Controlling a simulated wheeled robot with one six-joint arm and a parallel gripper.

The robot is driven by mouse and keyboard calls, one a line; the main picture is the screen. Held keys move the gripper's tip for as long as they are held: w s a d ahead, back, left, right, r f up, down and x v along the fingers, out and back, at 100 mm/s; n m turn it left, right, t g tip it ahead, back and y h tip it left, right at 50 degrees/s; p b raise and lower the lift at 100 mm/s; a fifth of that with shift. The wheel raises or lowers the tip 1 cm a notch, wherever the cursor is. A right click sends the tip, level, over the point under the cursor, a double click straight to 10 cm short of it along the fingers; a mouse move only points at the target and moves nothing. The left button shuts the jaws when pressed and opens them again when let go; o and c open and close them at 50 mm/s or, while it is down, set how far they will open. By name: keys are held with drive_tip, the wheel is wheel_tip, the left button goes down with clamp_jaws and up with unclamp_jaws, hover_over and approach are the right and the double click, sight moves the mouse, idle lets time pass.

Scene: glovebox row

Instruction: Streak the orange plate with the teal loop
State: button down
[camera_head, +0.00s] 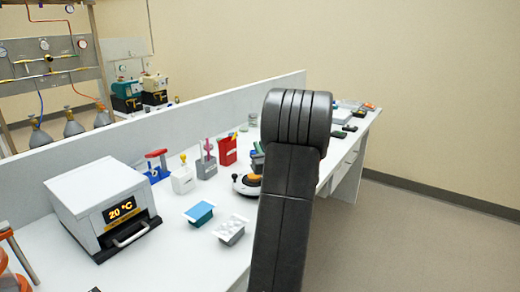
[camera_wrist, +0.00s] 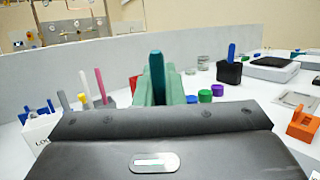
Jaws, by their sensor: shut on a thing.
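My gripper (camera_wrist: 157,88) shows in the wrist view as pale green fingers, shut on an upright teal handle (camera_wrist: 157,68), which looks like the teal loop. Its lower part is hidden by the fingers and the dark wrist housing. In the head view my dark arm hides the gripper and the loop. I cannot make out the orange plate for certain. An orange piece (camera_wrist: 303,125) with an opening lies at the right of the wrist view. A small orange patch (camera_head: 370,106) shows at the bench's far end in the head view.
A white box reading 20 °C (camera_head: 105,208) stands on the bench's left. Holders with coloured sticks, including a red one (camera_head: 227,151), stand along the low divider (camera_head: 60,165). Purple, green and blue caps (camera_wrist: 205,96) and a black holder (camera_wrist: 229,73) stand right of the gripper.

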drive_tip(key=shift+w+a+b, duration=0.25)
drive_tip(key=shift+a+b, duration=0.05)
idle(0.5)
drive_tip(key=shift+s+a+b, duration=1)
drive_tip(key=shift+s+b, duration=0.3)
drive_tip(key=shift+b, duration=0.35)
idle(1.2)
drive_tip(key=shift+w+a+f+b, duration=0.1)
drive_tip(key=shift+w+a+b, duration=0.1)
drive_tip(key=shift+a+b, duration=0.15)
drive_tip(key=shift+w+d+b, duration=0.25)
drive_tip(key=shift+w+d, duration=0.2)
drive_tip(key=shift+w, duration=0.2)
drive_tip(key=shift+w+d+b, duration=0.25)
drive_tip(key=shift+w+d, duration=0.2)
drive_tip(key=shift+w, duration=0.2)
idle(1.9)
idle(0.4)
